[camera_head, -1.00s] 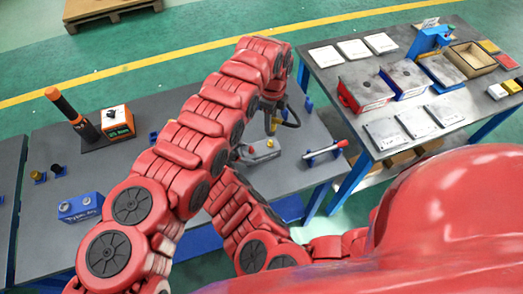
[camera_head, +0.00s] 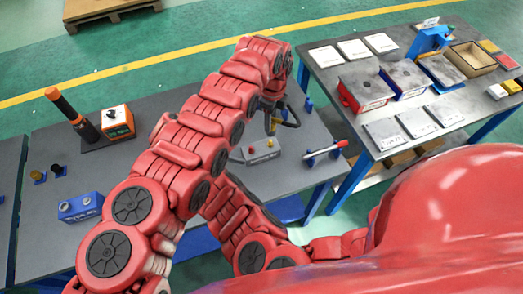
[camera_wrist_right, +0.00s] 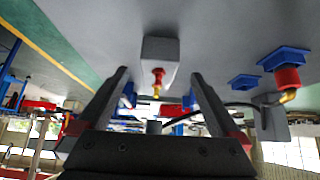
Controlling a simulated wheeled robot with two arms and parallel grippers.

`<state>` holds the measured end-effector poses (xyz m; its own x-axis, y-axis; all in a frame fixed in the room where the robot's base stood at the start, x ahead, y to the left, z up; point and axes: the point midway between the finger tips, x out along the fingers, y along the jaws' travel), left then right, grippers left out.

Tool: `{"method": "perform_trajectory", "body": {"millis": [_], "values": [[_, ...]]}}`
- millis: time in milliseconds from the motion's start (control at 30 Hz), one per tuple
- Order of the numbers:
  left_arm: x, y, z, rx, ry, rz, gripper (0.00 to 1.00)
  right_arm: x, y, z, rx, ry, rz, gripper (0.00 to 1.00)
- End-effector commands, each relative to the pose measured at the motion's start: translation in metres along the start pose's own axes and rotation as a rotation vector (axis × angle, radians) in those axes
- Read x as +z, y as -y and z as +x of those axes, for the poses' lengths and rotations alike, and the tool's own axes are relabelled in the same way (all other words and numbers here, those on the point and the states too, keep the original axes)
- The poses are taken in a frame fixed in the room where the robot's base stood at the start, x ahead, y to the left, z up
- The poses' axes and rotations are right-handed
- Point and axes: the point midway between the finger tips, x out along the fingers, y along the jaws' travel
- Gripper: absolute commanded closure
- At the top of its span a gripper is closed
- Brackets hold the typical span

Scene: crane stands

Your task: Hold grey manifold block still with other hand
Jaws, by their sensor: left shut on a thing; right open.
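The grey manifold block (camera_head: 257,152) sits on the long grey table in the head view, right of my left arm. It has a red and a brass-coloured fitting on top. In the right wrist view the grey block (camera_wrist_right: 160,52) appears ahead, between the lines of my right gripper's fingers. My right gripper (camera_wrist_right: 160,75) is open and empty, apart from the block; in the head view it is hidden behind my left arm. My left gripper (camera_head: 273,108) is shut above and behind the block, on a brass-coloured fitting (camera_head: 273,127) with a dark hose.
A white tool with a red ball end (camera_head: 325,153) lies right of the block. An orange-and-white box (camera_head: 116,122) and a blue box (camera_head: 80,207) stand on the left. A second table (camera_head: 385,125) with trays and plates is at right. My left arm crosses the table's middle.

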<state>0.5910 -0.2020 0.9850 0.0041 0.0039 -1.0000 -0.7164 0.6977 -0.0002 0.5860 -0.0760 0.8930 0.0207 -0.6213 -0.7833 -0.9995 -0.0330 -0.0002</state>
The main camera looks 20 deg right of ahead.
Motion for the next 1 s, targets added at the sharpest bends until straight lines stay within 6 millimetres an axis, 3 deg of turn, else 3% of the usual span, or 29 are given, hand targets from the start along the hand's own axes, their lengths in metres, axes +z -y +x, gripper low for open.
{"method": "perform_trajectory", "body": {"millis": [100, 300, 800, 1000], "values": [[0.000, 0.000, 0.000, -0.001, 0.000, 0.000, 1.00, 0.001, 0.001, -0.024, -0.001, 0.004, 0.000, 0.00], [0.000, 0.000, -0.001, -0.001, 0.000, 0.000, 1.00, 0.001, 0.000, -0.044, -0.001, 0.002, -0.002, 0.00], [0.001, 0.001, -0.037, -0.003, 0.000, 0.000, 1.00, -0.001, 0.000, -0.048, 0.000, 0.001, -0.001, 0.00], [0.000, 0.000, -0.041, -0.001, 0.000, 0.000, 1.00, -0.001, 0.000, -0.048, 0.000, 0.001, 0.000, 0.00]]}}
